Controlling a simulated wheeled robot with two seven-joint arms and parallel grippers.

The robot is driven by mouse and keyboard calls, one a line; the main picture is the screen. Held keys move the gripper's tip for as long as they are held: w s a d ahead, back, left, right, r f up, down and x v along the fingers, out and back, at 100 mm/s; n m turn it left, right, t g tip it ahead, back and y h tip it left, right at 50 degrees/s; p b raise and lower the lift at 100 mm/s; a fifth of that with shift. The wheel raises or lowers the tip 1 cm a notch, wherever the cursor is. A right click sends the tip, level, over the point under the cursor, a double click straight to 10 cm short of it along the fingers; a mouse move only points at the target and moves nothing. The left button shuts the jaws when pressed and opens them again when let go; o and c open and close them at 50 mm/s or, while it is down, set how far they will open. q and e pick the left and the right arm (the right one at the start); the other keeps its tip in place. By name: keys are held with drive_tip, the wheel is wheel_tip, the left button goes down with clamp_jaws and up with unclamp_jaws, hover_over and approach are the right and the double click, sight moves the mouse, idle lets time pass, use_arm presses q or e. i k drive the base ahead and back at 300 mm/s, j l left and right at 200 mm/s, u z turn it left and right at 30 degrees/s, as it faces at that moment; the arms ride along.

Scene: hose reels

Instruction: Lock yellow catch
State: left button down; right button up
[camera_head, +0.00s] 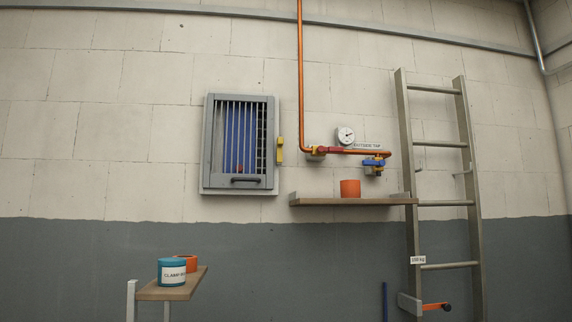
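The yellow catch (280,149) is a small upright yellow piece on the wall, just right of a grey barred cabinet (209,152). The cabinet has vertical bars over its front and a dark handle (245,180) near its bottom edge. Its door looks closed. Blue shapes and a small red thing show behind the bars. The catch is too small to tell whether it is locked. Neither of my grippers is in view.
An orange pipe (301,80) runs down to a tap with a blue handle (374,162) and gauge (346,135). A wall shelf (330,201) holds an orange tin (350,188). A ladder (408,170) stands right. A low stand (150,293) holds a teal tin (171,273) and an orange one.

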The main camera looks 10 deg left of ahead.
sight(280, 141)
drive_tip(key=i+l+u, duration=0.1)
drive_tip(key=i+l, duration=0.15)
drive_tip(key=i+l+u, duration=0.1)
drive_tip(key=i+l, duration=0.15)
drive_tip(key=l, duration=0.2)
drive_tip(key=i+l+u, duration=0.15)
drive_tip(key=l, duration=0.25)
drive_tip(key=i+l+u, duration=0.1)
drive_tip(key=i+l, duration=0.2)
drive_tip(key=l, duration=0.15)
drive_tip(key=i+l+u, duration=0.1)
drive_tip(key=i+l, duration=0.15)
drive_tip(key=l, duration=0.15)
drive_tip(key=i+l+u, duration=0.1)
drive_tip(key=l, duration=0.35)
drive_tip(key=i+l+u, duration=0.1)
drive_tip(key=i+l, duration=0.15)
drive_tip(key=l, duration=0.2)
drive_tip(key=i+l+u, duration=0.15)
drive_tip(key=l, duration=0.35)
